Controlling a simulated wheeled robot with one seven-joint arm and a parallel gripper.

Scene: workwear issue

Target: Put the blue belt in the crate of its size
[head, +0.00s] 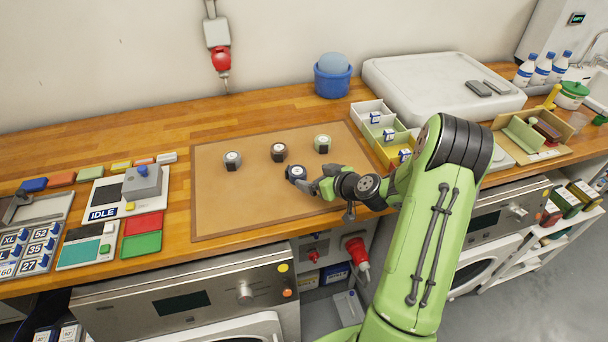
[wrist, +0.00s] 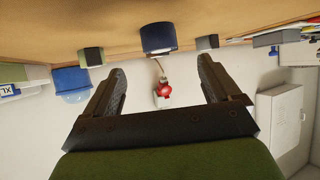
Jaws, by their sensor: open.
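In the wrist view the blue belt (wrist: 157,37) is centred just beyond my fingertips. My gripper (head: 310,184) is open and empty, low beside the belt on its right; both fingers show in the wrist view (wrist: 160,72). Three joined crates stand right of the mat: a white crate (head: 366,107), a yellow-green crate (head: 381,133) and a yellow crate (head: 389,152). Their tags are too small to read in the head view.
Other rolled belts stand on the mat (head: 240,205): grey (head: 232,161), dark (head: 278,152) and green (head: 322,144). A blue bucket (head: 332,82) and a large white scale-like slab (head: 430,85) stand behind. Size cards and a sign reading IDLE (head: 103,213) lie left.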

